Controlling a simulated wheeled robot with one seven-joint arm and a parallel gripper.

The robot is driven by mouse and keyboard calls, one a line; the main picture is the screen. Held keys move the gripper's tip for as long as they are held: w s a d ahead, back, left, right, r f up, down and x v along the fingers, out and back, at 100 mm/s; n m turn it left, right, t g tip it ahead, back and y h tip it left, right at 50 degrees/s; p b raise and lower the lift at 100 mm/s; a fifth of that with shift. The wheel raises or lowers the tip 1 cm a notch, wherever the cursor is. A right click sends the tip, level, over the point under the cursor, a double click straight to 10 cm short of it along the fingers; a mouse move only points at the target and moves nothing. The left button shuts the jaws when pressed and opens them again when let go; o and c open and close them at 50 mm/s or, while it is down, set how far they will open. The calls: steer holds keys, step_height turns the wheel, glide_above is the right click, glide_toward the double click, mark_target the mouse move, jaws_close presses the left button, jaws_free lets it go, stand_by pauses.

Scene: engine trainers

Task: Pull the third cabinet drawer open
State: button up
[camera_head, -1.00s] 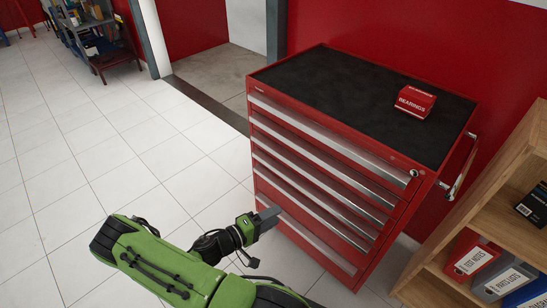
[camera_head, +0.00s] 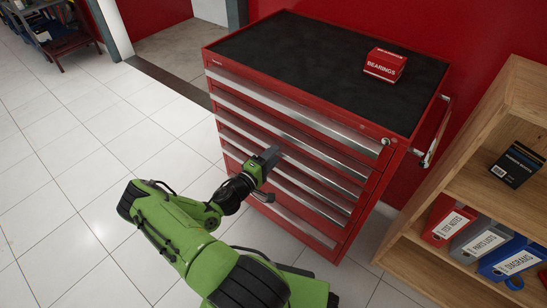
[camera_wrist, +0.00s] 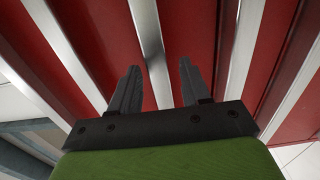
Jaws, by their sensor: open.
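The red tool cabinet (camera_head: 228,66) has several stacked drawers with long silver handle strips. The third drawer's strip (camera_head: 320,176) runs across the front, partly hidden by my gripper. All drawers look closed and flush. My gripper (camera_head: 274,153) is open in front of the cabinet, near the middle of its width, around the height of the upper-middle strips. In the wrist view, my two dark fingers (camera_wrist: 158,72) are spread apart, and a silver strip (camera_wrist: 148,35) runs into the gap between them. I cannot tell whether the fingers touch it.
A red bearings box (camera_head: 385,65) sits on the cabinet's black top (camera_head: 310,52). A wooden shelf (camera_head: 478,160) with binders stands close on the right. The tiled floor (camera_head: 70,150) to the left is clear. A cart (camera_head: 65,35) stands at the far left.

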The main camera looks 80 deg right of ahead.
steer(key=shift+s+d, duration=0.2)
steer(key=shift+d, duration=0.25)
jaws_close()
steer(key=shift+a, duration=0.15)
